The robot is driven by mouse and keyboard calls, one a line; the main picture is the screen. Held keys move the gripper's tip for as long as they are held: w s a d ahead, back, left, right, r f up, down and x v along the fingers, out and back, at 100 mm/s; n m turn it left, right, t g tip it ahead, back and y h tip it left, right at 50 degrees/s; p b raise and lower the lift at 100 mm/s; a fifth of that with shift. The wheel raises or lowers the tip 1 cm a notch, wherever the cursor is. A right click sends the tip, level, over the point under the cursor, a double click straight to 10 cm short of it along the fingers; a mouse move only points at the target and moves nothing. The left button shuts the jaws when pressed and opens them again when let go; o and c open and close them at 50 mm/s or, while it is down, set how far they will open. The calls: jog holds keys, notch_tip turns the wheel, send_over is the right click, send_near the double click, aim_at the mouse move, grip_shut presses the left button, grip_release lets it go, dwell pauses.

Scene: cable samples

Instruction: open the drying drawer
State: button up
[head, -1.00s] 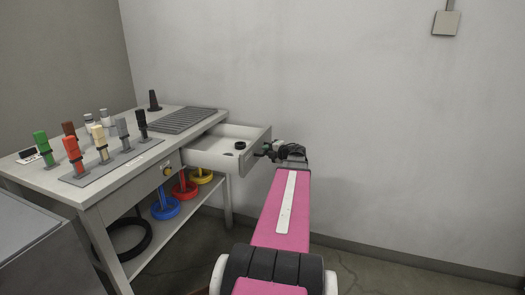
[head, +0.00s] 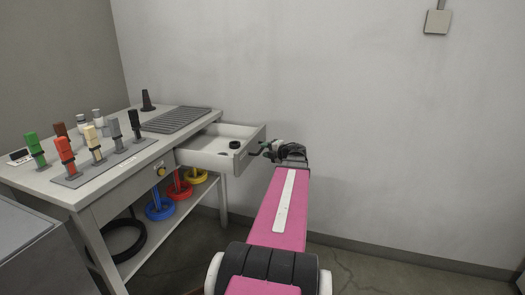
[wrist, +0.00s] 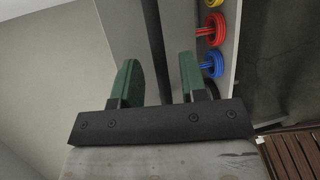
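The drying drawer (head: 215,158) is a white drawer standing well out from the right end of the grey workbench (head: 124,180). A small black ring (head: 234,145) lies inside it. My gripper (head: 264,150) is close to the drawer's front face, on its right side. In the wrist view my gripper (wrist: 158,82) has its two green fingers apart, with nothing visibly held between them. A grey panel, seemingly the drawer front (wrist: 135,40), shows beyond the fingers. The handle is too small or hidden to make out clearly.
Several coloured cable samples (head: 65,152) stand on the bench beside a ribbed grey mat (head: 176,119) and a black cone (head: 147,101). Blue, red and yellow coils (head: 160,208) sit on the lower shelf. A grey cabinet (head: 35,250) is at front left. Floor right of my arm is clear.

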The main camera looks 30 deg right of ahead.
jog(key=v, duration=0.8)
dwell(0.4)
